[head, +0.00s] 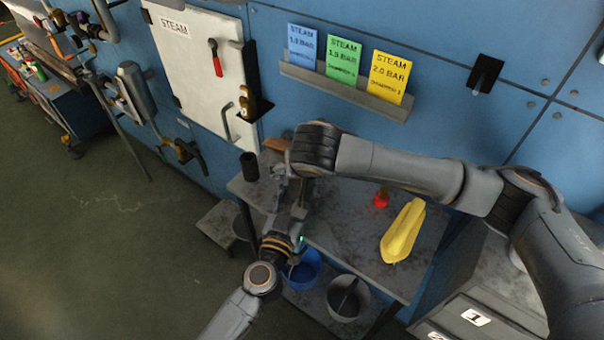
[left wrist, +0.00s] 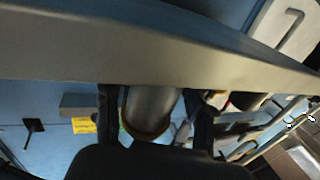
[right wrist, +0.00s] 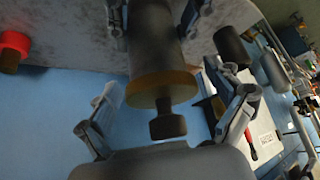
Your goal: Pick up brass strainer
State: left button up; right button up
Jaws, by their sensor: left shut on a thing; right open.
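The brass strainer shows as a dark grey cylinder with a brass-coloured end ring (right wrist: 162,85) and a dark knob in the right wrist view. It also shows in the left wrist view (left wrist: 150,108), between the fingers of my left gripper (left wrist: 155,118), which is shut on it. In the head view my left gripper (head: 298,207) is over the left part of the table, and the strainer is mostly hidden by the arms. My right gripper (right wrist: 172,100) is open, with its fingers spread on either side of the strainer's knobbed end, apart from it.
The grey table (head: 335,225) holds a yellow folded object (head: 403,231), a small red item (head: 381,199) and a dark cylinder (head: 249,166). A blue bucket (head: 304,270) and a grey bucket (head: 347,298) stand below. A white steam door (head: 195,70) is on the blue wall.

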jog(key=shift+c, duration=0.5)
jog(key=c, duration=1.4)
jog(key=shift+r, duration=0.1)
jog(key=shift+c, duration=0.2)
notch_tip(320, 180, up, 18)
pick_arm(q)
jog(key=o, duration=1.4)
jog(key=shift+o, duration=0.2)
